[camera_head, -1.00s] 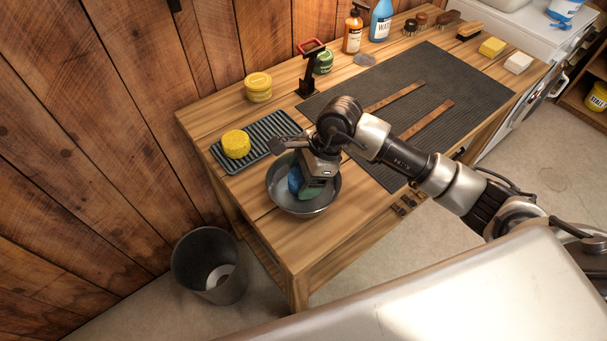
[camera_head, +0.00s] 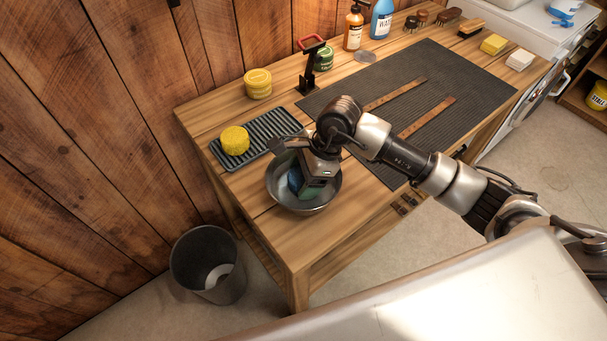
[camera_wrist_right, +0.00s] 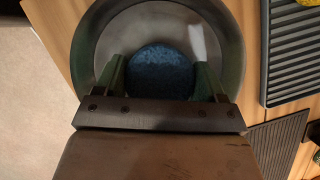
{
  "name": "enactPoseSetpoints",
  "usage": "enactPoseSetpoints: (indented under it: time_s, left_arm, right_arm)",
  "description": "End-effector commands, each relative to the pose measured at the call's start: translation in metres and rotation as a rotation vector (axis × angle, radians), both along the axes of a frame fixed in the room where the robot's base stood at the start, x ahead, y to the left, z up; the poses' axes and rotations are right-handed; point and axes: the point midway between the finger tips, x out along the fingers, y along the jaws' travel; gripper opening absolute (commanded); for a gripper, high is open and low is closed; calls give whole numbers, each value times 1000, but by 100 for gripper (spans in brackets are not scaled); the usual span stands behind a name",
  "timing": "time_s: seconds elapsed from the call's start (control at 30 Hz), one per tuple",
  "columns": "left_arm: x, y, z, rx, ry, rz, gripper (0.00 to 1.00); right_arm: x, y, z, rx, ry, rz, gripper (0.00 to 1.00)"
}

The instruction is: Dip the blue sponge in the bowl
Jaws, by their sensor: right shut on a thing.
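The metal bowl (camera_head: 286,202) stands on the near left part of the wooden workbench. My right gripper (camera_head: 303,184) reaches down into the bowl and is shut on the blue sponge (camera_head: 294,179). In the right wrist view the round dark blue sponge (camera_wrist_right: 160,72) sits between the two green fingers of the gripper (camera_wrist_right: 160,78), inside the rim of the bowl (camera_wrist_right: 88,40). Whether the sponge touches the bowl's bottom cannot be told. My left gripper is not in view.
A ribbed dark tray (camera_head: 262,138) with a yellow round sponge (camera_head: 235,140) lies just behind the bowl. A bin (camera_head: 208,264) stands on the floor.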

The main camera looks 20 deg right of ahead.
Motion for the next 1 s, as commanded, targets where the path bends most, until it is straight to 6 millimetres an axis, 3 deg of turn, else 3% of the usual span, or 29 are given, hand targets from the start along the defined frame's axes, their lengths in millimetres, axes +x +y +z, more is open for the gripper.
enactPoseSetpoints:
  time_s: [0.47, 1.0]
  left_arm:
    - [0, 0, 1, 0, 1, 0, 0]
    - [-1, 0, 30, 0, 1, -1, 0]
  right_arm:
    - [0, 0, 1, 0, 0, 0, 48]
    - [0, 0, 54, -1, -1, 1, 48]
